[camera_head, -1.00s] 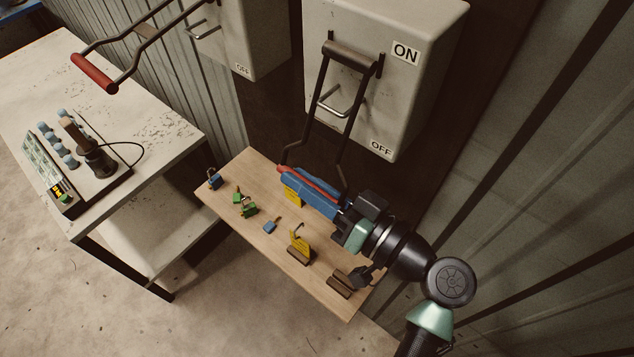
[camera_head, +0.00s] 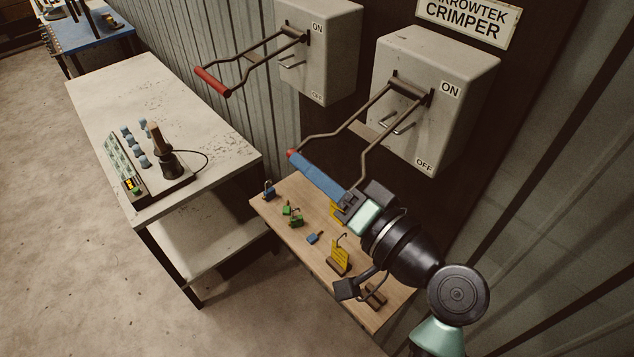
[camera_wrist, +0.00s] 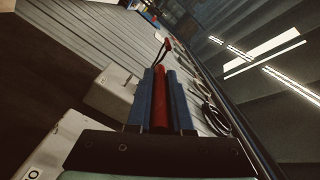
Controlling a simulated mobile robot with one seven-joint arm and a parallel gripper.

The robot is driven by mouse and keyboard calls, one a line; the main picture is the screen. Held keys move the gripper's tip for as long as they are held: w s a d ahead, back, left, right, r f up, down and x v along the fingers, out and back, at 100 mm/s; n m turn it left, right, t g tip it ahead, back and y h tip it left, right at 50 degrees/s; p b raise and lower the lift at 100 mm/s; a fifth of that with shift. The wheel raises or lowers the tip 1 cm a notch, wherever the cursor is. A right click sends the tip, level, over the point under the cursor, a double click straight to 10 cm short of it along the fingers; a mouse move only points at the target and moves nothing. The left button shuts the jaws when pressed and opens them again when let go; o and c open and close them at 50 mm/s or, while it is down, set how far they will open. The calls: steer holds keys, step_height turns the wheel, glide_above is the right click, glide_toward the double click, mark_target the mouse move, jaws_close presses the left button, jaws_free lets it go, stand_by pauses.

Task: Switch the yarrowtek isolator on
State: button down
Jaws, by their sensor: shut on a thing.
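The Yarrowtek isolator (camera_head: 424,69) is the right grey box, under a sign (camera_head: 468,18) reading "...RROWTEK CRIMPER". ON is marked at its top and OFF at its bottom. Its bent metal lever (camera_head: 344,125) sticks outward and somewhat down from the box, between the two marks. My gripper (camera_head: 320,177) is shut on the lever's red grip (camera_head: 291,153), its blue fingers lying along the bar and covering most of it. In the wrist view the red grip (camera_wrist: 160,98) sits between both blue fingers.
A second isolator (camera_head: 330,50) with a red-gripped lever (camera_head: 213,82) stands to the left. Below is a wooden shelf (camera_head: 352,307) with padlocks (camera_head: 296,219) and yellow tags (camera_head: 339,255). A pale table (camera_head: 220,140) at left carries a control box (camera_head: 163,187).

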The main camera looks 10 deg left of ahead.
steer(key=shift+s+a+r, duration=0.1)
steer(key=shift+s+r, duration=0.05)
steer(key=shift+r, duration=1.3)
steer(key=shift+r+p, duration=0.15)
steer(key=shift+p, duration=0.15)
steer(key=c, duration=0.8)
jaws_free()
steer(key=shift+f, duration=0.2)
steer(key=shift+s+d, duration=0.1)
steer(key=shift+d, duration=0.1)
steer(key=b+v, duration=0.6)
steer(key=v, duration=0.6)
steer(key=shift+s+d, duration=0.15)
steer(key=shift+d, duration=0.05)
